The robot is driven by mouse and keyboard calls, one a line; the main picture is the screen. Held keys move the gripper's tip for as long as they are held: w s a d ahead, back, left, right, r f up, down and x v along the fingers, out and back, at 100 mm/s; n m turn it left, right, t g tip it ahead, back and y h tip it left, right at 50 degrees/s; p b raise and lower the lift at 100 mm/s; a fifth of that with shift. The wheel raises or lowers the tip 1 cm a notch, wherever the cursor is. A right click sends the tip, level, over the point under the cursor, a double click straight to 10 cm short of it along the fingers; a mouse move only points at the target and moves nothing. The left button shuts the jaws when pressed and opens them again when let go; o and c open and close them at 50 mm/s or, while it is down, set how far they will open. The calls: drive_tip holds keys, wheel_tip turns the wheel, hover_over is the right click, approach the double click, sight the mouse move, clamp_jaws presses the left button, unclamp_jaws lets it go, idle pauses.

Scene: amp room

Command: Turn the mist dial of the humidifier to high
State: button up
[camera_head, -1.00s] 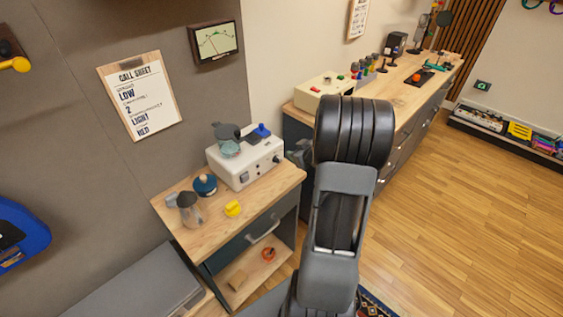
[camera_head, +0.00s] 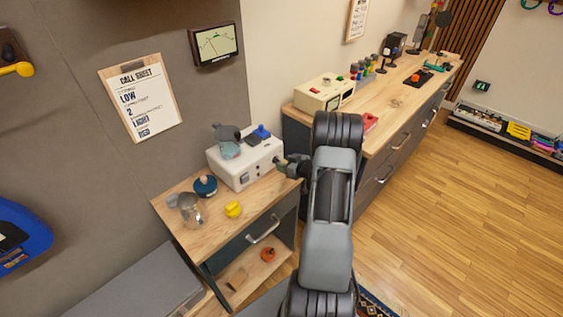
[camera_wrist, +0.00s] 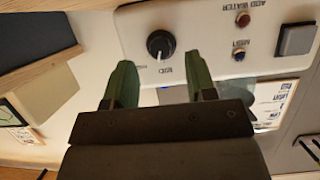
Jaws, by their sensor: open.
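The humidifier (camera_head: 240,172) is a white box on the small wooden cabinet in the head view, with a dark round piece and a blue piece on top. Its front panel (camera_wrist: 205,20) shows upside down in the wrist view. A black round dial (camera_wrist: 160,44) with a white pointer mark sits on that panel, with small lettering around it. My gripper (camera_wrist: 160,66) is open. Its two green fingers stand apart on either side just short of the dial, not visibly touching it. In the head view my gripper (camera_head: 283,163) is at the humidifier's right front.
A red button (camera_wrist: 243,19), a blue button (camera_wrist: 238,55) and a square grey switch (camera_wrist: 296,40) lie beside the dial. A moka pot (camera_head: 190,210), a dark blue round item (camera_head: 205,185) and a yellow piece (camera_head: 233,209) stand on the cabinet. A long workbench (camera_head: 400,100) is to the right.

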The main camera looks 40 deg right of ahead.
drive_tip(key=shift+x, duration=1.45)
drive_tip(key=c, duration=0.9)
